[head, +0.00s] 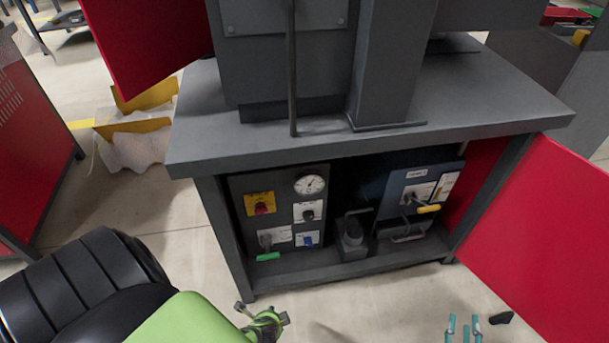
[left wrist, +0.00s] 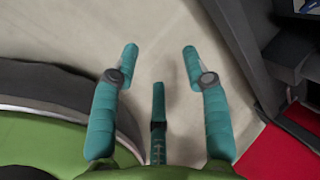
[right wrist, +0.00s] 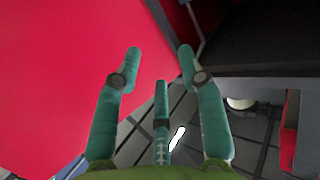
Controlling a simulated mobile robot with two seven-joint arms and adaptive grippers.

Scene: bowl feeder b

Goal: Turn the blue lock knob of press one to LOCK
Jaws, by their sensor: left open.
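The blue lock knob (head: 308,240) is small on a white plate, low on the dark control panel (head: 237,190) under the press bench. Its setting is too small to read. My left gripper (left wrist: 160,58) is open and empty in the left wrist view, above the floor. In the head view only part of a green arm shows near the bottom middle, in front of the bench and apart from the knob. My right gripper (head: 464,328) is open at the bottom right of the head view, near the red door. It also shows open and empty in the right wrist view (right wrist: 160,56).
The panel also carries a gauge (head: 309,185), a red knob (head: 261,208), a black knob (head: 308,215) and a green-handled lever (head: 267,256). A blue box (head: 398,180) with a yellow-handled lever stands to the right. The open red door (head: 540,240) bounds the right side.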

